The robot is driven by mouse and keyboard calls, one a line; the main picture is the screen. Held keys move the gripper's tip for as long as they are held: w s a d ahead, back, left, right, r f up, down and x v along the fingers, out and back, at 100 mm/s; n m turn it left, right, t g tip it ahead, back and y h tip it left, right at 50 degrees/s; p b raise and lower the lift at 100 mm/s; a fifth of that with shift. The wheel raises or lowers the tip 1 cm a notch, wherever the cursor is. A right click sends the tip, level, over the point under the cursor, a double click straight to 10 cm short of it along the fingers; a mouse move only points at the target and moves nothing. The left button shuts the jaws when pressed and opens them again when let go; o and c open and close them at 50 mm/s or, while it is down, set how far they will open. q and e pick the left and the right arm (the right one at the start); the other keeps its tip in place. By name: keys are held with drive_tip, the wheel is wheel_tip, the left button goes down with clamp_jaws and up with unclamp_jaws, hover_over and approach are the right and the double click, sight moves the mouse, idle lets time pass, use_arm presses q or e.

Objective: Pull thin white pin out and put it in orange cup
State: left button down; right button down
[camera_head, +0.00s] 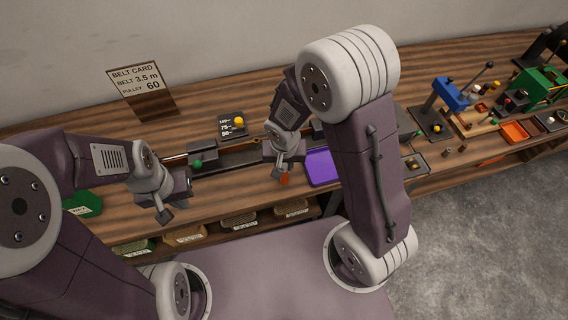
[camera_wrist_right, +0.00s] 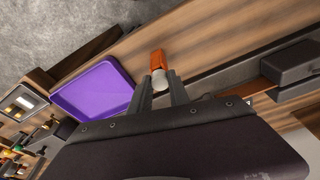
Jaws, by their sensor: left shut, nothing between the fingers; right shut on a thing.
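My right gripper (camera_head: 283,172) is shut over the bench, just left of a purple tray. In the right wrist view its fingertips (camera_wrist_right: 160,88) close on a small whitish round-ended piece (camera_wrist_right: 160,79), which looks like the end of the white pin; its length is not visible. A small orange piece (camera_wrist_right: 157,60) shows right beyond it, and also just below the fingertips in the head view (camera_head: 284,179). I cannot tell whether this is the orange cup or whether it touches the white piece. My left gripper (camera_head: 164,215) is shut and empty over the bench's front edge at the left.
The purple tray (camera_head: 320,167) also shows in the right wrist view (camera_wrist_right: 92,90). A dark rail unit (camera_head: 232,160) with a green knob (camera_head: 198,163) lies behind the grippers. A dark panel with a yellow knob (camera_head: 239,120) stands further back. Labelled bins (camera_head: 185,236) sit below the front edge.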

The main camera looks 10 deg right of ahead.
drive_tip(key=shift+f+b, duration=0.4)
drive_tip(key=shift+f, duration=0.05)
drive_tip(key=c, duration=1.1)
unclamp_jaws()
drive_tip(key=shift+c, duration=0.2)
wheel_tip(320, 180, up, 9)
drive_tip(key=s, duration=0.1)
drive_tip(key=shift+s+a+p, duration=0.2)
drive_tip(key=shift+p, duration=0.2)
